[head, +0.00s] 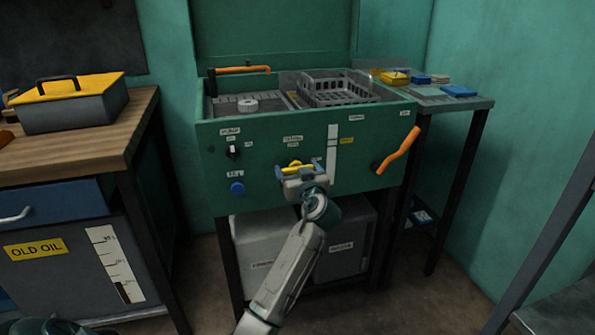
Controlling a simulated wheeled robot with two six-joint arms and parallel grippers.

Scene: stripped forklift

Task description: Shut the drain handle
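A green parts washer (265,190) stands ahead with controls on its front panel. A small yellow handle (293,164) sits at the panel's middle, partly hidden by my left gripper. A larger orange lever (398,152) is on the panel's right side, slanting up to the right. The labels are too small to read, so I cannot tell which one is the drain handle. My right gripper is not in view.
A black switch (233,152) and blue button (237,188) are on the panel's left. An orange spout (243,69) and grey basket (340,90) are on top. A wooden bench (80,140) stands left, a side table (460,102) right. The floor at right has some free room.

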